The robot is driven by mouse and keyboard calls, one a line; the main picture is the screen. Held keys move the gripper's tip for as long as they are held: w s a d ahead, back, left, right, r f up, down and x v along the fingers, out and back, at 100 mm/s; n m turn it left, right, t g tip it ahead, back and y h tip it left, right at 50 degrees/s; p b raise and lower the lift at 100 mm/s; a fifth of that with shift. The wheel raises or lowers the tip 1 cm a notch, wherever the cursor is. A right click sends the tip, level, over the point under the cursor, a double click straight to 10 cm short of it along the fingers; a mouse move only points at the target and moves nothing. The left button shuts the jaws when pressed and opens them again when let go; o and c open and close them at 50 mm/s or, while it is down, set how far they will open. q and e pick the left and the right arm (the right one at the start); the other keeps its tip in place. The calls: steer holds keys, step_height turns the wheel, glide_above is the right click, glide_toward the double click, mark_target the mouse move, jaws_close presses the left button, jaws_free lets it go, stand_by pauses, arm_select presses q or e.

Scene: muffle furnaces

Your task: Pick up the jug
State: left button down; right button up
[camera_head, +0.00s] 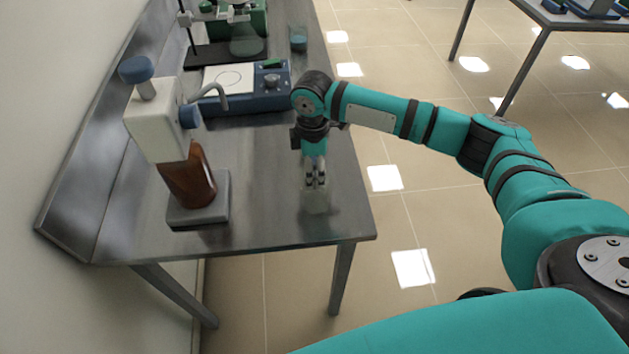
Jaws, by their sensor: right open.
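A clear, faint vessel (316,203), which looks like the jug, stands on the metal bench near its front right edge. Its outline is hard to make out against the grey bench top. My right gripper (316,181) points down at the vessel, with its fingers open at the vessel's upper part. I cannot tell whether the fingers touch it. The gripper hides part of the vessel. My left gripper is not in view.
A brown bottle (188,180) with a white dispenser head (157,122) stands on a grey base to the left. Behind are a blue hotplate (262,100), a small beaker (298,42) and a stand with a flask (246,42). Bare bench (262,190) lies between bottle and vessel.

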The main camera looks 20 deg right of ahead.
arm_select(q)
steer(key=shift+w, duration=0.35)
arm_select(e)
steer(key=shift+f, duration=0.1)
steer(key=shift+c, duration=0.3)
jaws_close()
